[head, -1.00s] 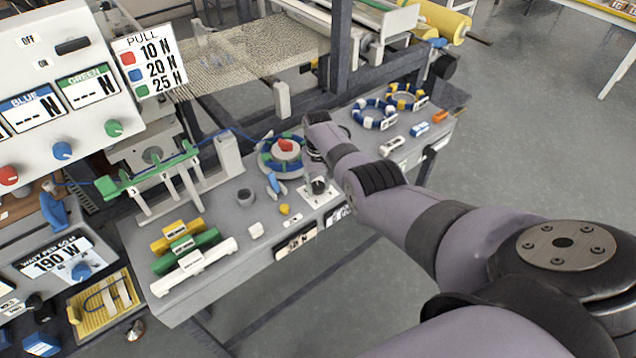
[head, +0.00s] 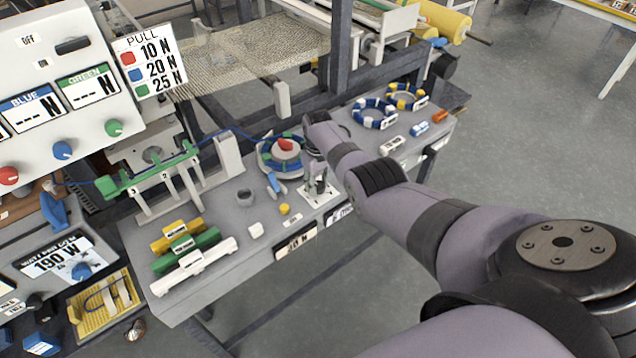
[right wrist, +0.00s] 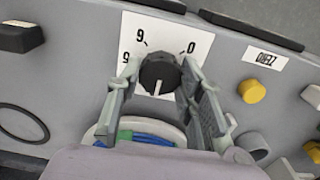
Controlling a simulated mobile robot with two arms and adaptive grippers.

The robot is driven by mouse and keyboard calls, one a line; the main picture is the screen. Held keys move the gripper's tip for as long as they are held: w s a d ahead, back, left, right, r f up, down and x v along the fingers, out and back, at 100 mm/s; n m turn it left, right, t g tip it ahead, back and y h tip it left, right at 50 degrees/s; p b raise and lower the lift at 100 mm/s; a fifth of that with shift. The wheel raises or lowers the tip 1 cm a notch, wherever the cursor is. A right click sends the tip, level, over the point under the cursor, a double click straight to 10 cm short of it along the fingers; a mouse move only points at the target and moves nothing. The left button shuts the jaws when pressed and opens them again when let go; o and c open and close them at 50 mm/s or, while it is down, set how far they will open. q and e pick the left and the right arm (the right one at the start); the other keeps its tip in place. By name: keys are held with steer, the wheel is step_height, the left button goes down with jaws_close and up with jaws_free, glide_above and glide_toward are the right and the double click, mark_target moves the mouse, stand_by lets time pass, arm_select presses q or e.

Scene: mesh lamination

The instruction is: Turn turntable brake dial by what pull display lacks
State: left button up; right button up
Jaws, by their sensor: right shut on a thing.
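The black brake dial (right wrist: 158,72) sits on a white numbered card (right wrist: 202,40). Its white pointer line faces the bottom of the right wrist view. My right gripper (right wrist: 160,76) has its fingers on both sides of the dial and is shut on it. In the head view my right gripper (head: 320,182) covers most of the dial. The pull card (head: 149,62) lists red 10 N, blue 20 N and 25 N beside a green square. The pull display panel (head: 90,128) shows dashes under BLUE and GREEN; its left part is cut off. My left gripper is out of view.
The turntable (head: 284,152) with a red knob stands close behind the dial. A yellow button (head: 284,209) and a grey cup (head: 245,197) are nearby. Coloured bars (head: 180,244) lie at the bench's left; two block rings (head: 375,112) stand at its right.

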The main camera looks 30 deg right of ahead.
mark_target(318, 185)
steer(key=o, duration=1.2)
steer(key=shift+c, duration=0.2)
steer(key=shift+r, duration=0.1)
step_height(318, 185, up, 12)
stand_by(0.3)
